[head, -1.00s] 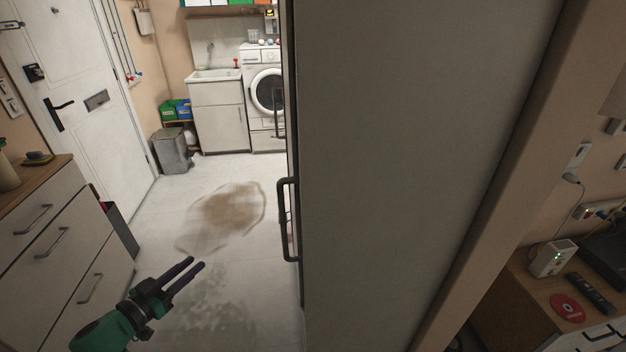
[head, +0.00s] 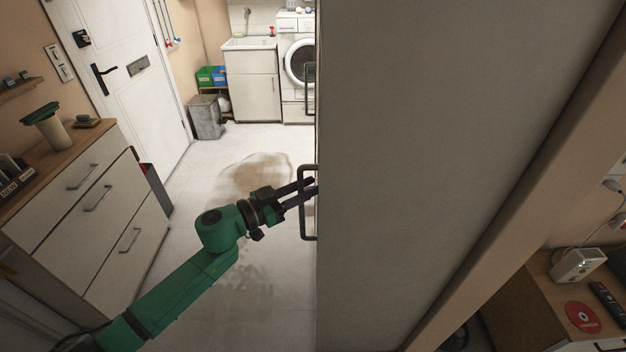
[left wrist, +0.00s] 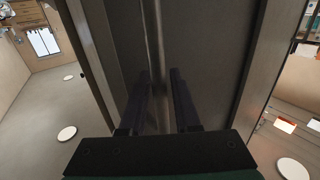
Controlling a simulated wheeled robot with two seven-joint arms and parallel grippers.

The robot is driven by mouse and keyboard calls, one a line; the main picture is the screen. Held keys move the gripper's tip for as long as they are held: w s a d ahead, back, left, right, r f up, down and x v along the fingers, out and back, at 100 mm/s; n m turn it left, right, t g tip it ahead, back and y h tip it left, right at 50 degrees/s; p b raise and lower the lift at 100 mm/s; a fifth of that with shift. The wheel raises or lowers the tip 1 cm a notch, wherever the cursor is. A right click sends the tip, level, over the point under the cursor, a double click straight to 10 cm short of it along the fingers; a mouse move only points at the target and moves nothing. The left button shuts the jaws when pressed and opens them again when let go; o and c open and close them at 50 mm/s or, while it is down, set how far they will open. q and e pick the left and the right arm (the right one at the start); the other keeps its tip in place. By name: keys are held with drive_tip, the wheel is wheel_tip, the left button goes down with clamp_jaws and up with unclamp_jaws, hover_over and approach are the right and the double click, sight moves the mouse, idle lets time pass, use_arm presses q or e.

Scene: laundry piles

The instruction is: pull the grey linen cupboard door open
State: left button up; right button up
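The grey linen cupboard (head: 450,170) fills the right middle of the head view, its door front seen almost edge-on. A dark bar handle (head: 304,225) stands out from its left edge. My left gripper (head: 312,188) is at the upper part of this handle, fingers pointing at the door. In the left wrist view, the fingers (left wrist: 160,90) are apart, with a vertical bar (left wrist: 156,45) showing between them, nearer the left finger. I cannot tell whether they touch it. The door looks shut. My right gripper is not in view.
A second handle (head: 309,90) sits farther along the cupboard. A drawer chest (head: 85,215) stands at the left. A brown stain (head: 245,175) marks the otherwise clear floor between. A sink cabinet (head: 252,97) and a washing machine (head: 297,65) stand at the back.

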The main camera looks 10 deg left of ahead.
use_arm(q)
drive_tip(key=shift+x, duration=0.8)
clamp_jaws()
idle(0.8)
